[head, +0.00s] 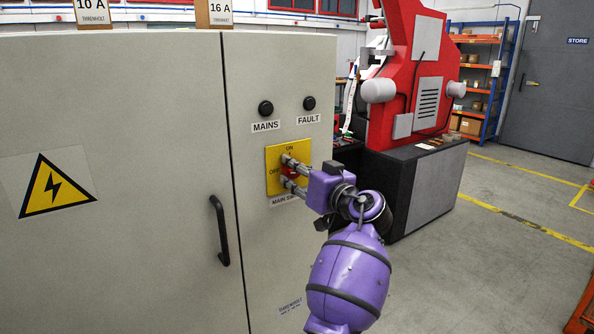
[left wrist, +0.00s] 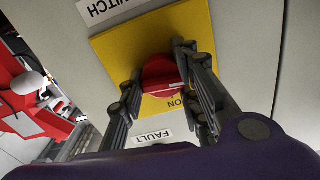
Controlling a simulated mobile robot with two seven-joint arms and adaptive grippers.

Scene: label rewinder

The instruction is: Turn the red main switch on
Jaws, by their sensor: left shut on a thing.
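The red main switch (left wrist: 160,84) is a round rotary knob on a yellow plate (left wrist: 113,50). In the head view the yellow plate (head: 273,158) is on the right part of the grey cabinet front, with ON at its top and OFF at its left. My left gripper (head: 290,172) reaches the plate from the right, and its fingers cover much of the red knob (head: 291,170). In the left wrist view the fingers of my left gripper (left wrist: 158,82) are on both sides of the knob, shut on it. A pale mark shows on the knob. My right gripper is not in view.
The grey cabinet (head: 130,130) fills the left, with a black door handle (head: 220,230) left of the switch. Dark MAINS (head: 265,108) and FAULT (head: 309,103) lamps sit above the plate. A red machine (head: 415,75) on a dark base stands behind right. Open floor lies at right.

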